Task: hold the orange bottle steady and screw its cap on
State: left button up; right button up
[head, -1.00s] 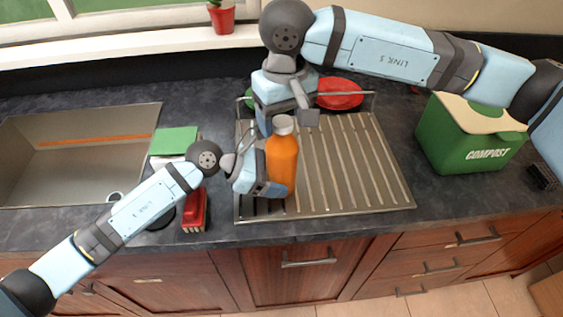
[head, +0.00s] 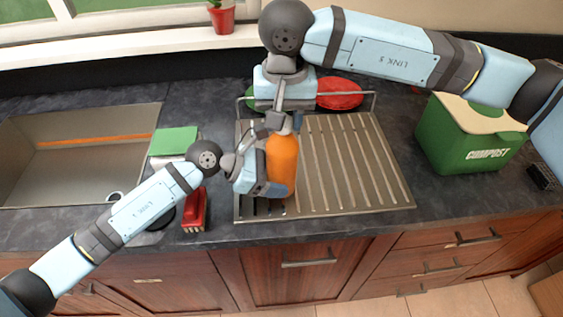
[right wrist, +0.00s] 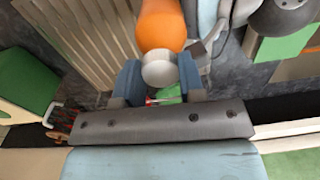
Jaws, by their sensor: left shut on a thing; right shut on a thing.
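The orange bottle (head: 281,160) stands upright over the left part of the metal draining rack. My left gripper (head: 268,184) is shut on its lower body from the left. The pale grey cap (right wrist: 159,70) sits at the bottle's top end in the right wrist view, where the orange bottle (right wrist: 160,25) also shows. My right gripper (head: 284,122) points down from above and is shut on the cap, with its fingers on both sides. In the head view the right gripper hides the cap. I cannot tell how tightly the cap sits.
The draining rack (head: 345,165) is bare to the bottle's right. A red bowl (head: 340,93) lies at its back. A green compost bin (head: 470,135) stands at the right. A sink (head: 80,160), a green sponge-like block (head: 174,140) and a red brush-like item (head: 195,208) are at the left.

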jog(key=m, duration=0.7)
jog(key=shift+d, duration=0.1)
jog(key=m, duration=0.6)
jog(key=o, duration=0.9)
jog(key=shift+o, duration=0.2)
jog(key=n, duration=1.1)
jog(key=shift+n, duration=0.3)
jog(key=n, duration=0.5)
jog(key=shift+n, duration=0.3)
jog(key=n, duration=0.5)
jog(key=shift+n, duration=0.3)
